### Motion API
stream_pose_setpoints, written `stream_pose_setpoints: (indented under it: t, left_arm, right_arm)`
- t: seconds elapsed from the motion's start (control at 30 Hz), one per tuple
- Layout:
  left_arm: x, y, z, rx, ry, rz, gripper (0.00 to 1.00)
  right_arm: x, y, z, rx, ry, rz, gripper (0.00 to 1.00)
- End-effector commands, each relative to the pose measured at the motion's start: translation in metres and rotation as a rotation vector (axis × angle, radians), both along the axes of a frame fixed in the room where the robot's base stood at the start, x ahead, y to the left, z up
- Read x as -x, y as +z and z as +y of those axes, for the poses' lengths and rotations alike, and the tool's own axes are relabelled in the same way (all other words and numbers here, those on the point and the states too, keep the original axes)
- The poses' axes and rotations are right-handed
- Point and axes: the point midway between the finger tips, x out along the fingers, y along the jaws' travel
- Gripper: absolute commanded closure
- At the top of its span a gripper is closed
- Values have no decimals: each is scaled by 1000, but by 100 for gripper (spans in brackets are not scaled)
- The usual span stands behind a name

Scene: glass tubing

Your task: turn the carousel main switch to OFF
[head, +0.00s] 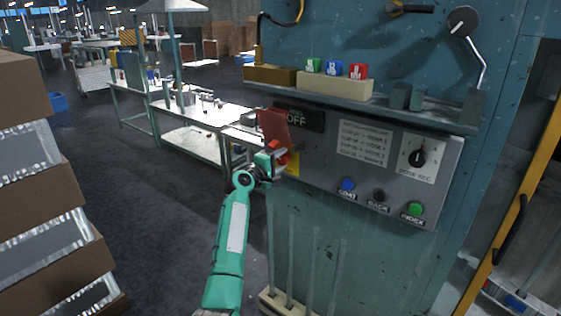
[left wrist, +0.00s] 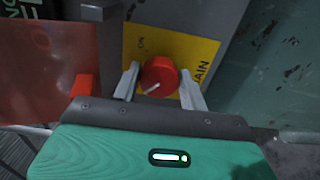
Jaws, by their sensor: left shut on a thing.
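The main switch is a red round knob with a white pointer line, seen between the fingers in the left wrist view (left wrist: 160,75). It sits on a yellow plate (left wrist: 195,50) marked "ON" and "MAIN"; the pointer line lies slantwise toward the lower left of that picture. My left gripper (left wrist: 160,82) is shut on the knob, one finger on each side. In the head view my left gripper (head: 276,160) is at the left end of the grey control panel (head: 325,170), and it mostly hides the knob. My right gripper is not in view.
The panel also carries blue (head: 347,185), black and green (head: 415,208) buttons and a black selector (head: 417,158). A shelf with blocks is above; stacked boxes (head: 50,215) stand left.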

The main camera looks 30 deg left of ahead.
Motion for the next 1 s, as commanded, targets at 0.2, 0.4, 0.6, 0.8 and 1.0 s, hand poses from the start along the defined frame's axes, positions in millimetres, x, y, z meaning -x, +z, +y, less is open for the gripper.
stream_pose_setpoints:
  t: [0.2,0.4,0.6,0.8,1.0]
  left_arm:
    - [0,0,0,2,1,0,36]
    - [0,0,0,1,0,0,36]
    - [8,-2,1,-1,1,0,36]
    - [37,-4,3,-2,1,0,36]
    - [76,-5,7,-4,2,0,36]
  right_arm:
    - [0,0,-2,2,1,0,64]
    - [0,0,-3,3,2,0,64]
    - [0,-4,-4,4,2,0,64]
    - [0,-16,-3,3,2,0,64]
    - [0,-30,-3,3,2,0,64]
